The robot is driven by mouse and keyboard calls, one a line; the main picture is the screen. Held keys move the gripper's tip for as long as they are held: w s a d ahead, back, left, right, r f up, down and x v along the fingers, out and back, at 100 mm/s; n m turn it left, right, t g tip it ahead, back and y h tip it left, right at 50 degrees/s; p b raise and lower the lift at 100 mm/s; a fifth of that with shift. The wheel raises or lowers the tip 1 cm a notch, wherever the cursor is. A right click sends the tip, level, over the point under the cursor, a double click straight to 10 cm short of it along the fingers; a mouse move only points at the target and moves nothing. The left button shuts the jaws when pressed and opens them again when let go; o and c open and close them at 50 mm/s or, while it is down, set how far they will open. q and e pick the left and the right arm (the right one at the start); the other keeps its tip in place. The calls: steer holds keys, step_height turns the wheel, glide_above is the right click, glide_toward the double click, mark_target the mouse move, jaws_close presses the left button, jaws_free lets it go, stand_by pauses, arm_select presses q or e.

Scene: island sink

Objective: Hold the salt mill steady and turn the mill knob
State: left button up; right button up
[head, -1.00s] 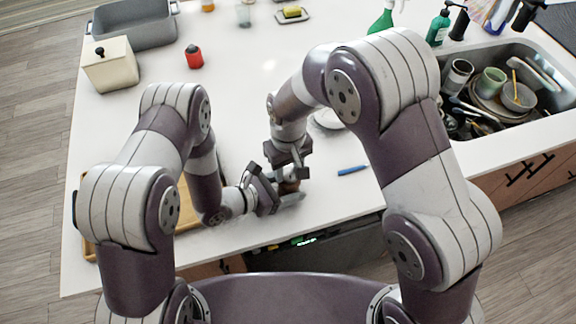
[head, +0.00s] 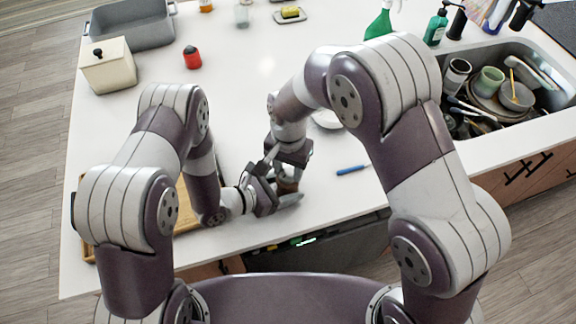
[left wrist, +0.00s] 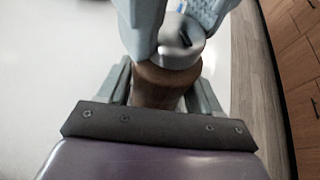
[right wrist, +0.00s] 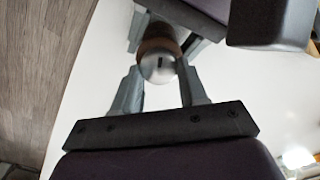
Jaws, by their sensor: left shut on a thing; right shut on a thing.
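The salt mill stands near the front edge of the white counter, mostly hidden by my grippers in the head view. Its brown body (left wrist: 158,84) and silvery knob (left wrist: 180,42) show in the left wrist view. My left gripper (head: 289,194) is shut on the mill body, one finger on each side. My right gripper (head: 288,174) comes from above and is shut on the knob. In the right wrist view the round knob (right wrist: 157,68) lies between its fingers, a dark slot on its top. Whether the mill is tilted I cannot tell.
A blue pen-like item (head: 352,170) lies right of the mill. A wooden tray (head: 188,207) is partly hidden under my left arm. A white plate (head: 327,119) lies behind my right arm. A sink (head: 543,72) with dishes is at right. The middle of the counter is clear.

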steer(key=m, duration=0.6)
steer(key=shift+d, duration=0.15)
steer(key=m, duration=0.5)
steer(key=shift+s+m, duration=0.1)
steer(key=shift+m, duration=0.3)
steer(key=m, duration=0.5)
steer(key=shift+s+m, duration=0.15)
steer(key=shift+m, duration=0.15)
arm_select(q)
steer(key=shift+s, duration=0.1)
arm_select(e)
steer(key=m, duration=0.5)
steer(key=o, duration=1.1)
steer(key=shift+s, duration=0.1)
